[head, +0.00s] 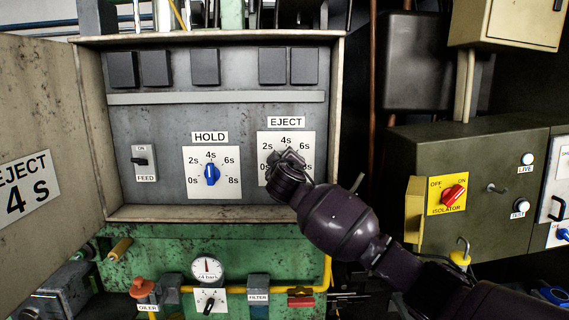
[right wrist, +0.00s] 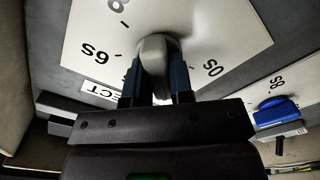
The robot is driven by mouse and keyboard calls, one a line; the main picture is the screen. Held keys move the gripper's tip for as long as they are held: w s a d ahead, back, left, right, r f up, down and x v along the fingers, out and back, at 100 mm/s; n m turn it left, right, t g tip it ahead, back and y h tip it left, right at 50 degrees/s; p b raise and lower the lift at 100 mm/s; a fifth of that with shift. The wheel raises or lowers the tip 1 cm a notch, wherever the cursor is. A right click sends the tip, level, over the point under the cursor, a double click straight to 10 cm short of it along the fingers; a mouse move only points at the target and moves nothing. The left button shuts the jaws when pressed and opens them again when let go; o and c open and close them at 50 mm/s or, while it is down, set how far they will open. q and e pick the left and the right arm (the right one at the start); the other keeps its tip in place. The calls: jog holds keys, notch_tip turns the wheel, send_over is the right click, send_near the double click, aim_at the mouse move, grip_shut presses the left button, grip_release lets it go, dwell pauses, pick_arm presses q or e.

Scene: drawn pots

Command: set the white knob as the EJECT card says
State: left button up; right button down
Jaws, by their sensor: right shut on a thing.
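The EJECT card (head: 27,187) on the open door at the left reads 4 s. The EJECT dial plate (head: 307,142) is on the panel, marked in seconds up to 8s. My right gripper (head: 284,162) is in front of this dial and covers its knob in the head view. In the right wrist view the white knob (right wrist: 155,52) stands between the two fingers of my right gripper (right wrist: 157,82), which is shut on it. The 6s and 0s marks show to either side of it. The gripper hides part of the scale, and I cannot tell which mark the knob points at.
The HOLD dial with a blue knob (head: 211,174) is just left, pointing near 4s. A FEED switch (head: 140,161) is further left. The box rim (head: 340,110) stands close right of the EJECT dial. A red isolator (head: 453,195) is at the right.

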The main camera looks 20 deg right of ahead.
jog(key=shift+f+m+b, duration=0.2)
jog(key=shift+m+b, duration=0.7)
jog(key=shift+b, duration=0.15)
jog(key=shift+m+b, duration=0.9)
jog(key=shift+m, duration=0.3)
jog(key=m+b, duration=0.1)
jog(key=m, duration=0.2)
jog(key=shift+d+r, duration=0.15)
pick_arm(q)
jog(key=shift+w+d+f, duration=0.1)
jog(key=shift+w+f, duration=0.15)
jog(key=shift+f, duration=0.35)
jog(key=shift+w+f, duration=0.25)
jog(key=shift+f, duration=0.4)
jog(key=shift+w+d+f, duration=0.1)
jog(key=shift+w+f, duration=0.15)
jog(key=shift+f, duration=0.35)
pick_arm(e)
jog(key=shift+s+m, duration=0.1)
jog(key=shift+m, duration=0.9)
pick_arm(q)
jog(key=shift+s+f, duration=0.1)
jog(key=shift+f, duration=0.05)
pick_arm(e)
jog(key=shift+d+r, duration=0.1)
pick_arm(q)
jog(key=shift+s+a, duration=0.1)
jog(key=shift+s, duration=0.05)
